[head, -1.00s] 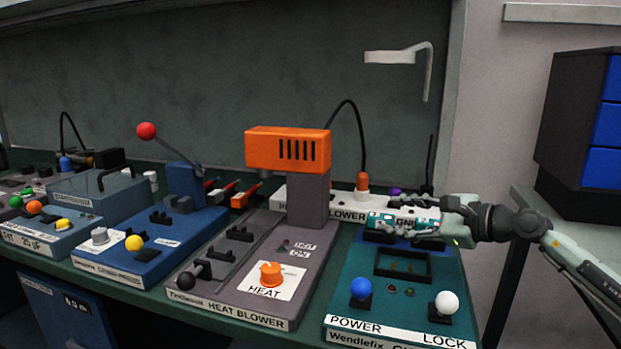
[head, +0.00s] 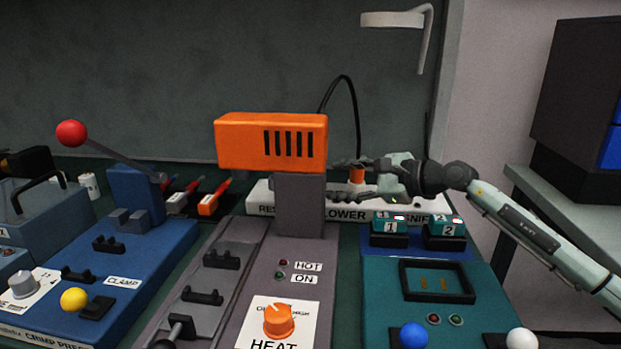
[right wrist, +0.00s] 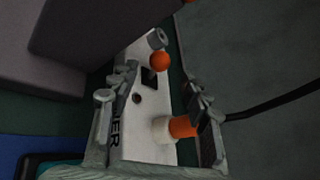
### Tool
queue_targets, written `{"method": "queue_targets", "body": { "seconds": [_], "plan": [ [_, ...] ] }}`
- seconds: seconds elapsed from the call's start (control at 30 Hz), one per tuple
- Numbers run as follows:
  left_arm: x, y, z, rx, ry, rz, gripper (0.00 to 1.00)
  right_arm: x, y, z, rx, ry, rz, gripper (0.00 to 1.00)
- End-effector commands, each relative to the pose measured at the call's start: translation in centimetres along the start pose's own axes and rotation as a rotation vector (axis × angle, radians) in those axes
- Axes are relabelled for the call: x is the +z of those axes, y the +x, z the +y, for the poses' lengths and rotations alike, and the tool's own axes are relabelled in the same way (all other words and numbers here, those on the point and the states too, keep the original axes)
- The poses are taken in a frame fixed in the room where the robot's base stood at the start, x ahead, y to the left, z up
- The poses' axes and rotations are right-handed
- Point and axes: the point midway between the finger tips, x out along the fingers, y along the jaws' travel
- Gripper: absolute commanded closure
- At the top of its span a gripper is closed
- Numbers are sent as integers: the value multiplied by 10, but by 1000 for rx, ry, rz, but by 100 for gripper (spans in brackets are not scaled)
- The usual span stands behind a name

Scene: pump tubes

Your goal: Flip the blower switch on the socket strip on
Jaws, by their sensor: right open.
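The white socket strip (head: 345,213) lies behind the orange heat blower (head: 270,142), its labels partly covered. My right gripper (head: 334,179) is open, its fingers pointing left above the strip, close to the blower's right side. In the right wrist view the strip (right wrist: 143,130) runs between my open fingers (right wrist: 160,82). A dark switch (right wrist: 149,77) shows on it between the fingertips, apart from them; I cannot tell its position. An orange plug (right wrist: 182,127) stands on the strip between the fingers, near the right one. My left gripper is not in view.
A teal device with numbered blocks (head: 390,227) and blue and white knobs stands in front of the strip. A black cable (head: 354,110) arches behind the blower. The blue crimp press (head: 140,200) is at left, blue drawers (head: 608,150) at right.

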Motion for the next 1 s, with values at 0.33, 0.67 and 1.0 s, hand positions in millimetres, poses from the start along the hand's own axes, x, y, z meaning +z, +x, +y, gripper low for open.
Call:
{"method": "queue_targets", "body": {
  "seconds": [0.33, 0.67, 1.0],
  "plan": [
    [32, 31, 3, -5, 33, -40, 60, 2, 54, 0, 1, 1, -1, 53],
    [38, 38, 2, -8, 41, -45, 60, 0, 68, 1, 0, 0, 0, 53],
    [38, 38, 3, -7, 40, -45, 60, 0, 67, 1, 1, 0, 0, 81]
  ]
}}
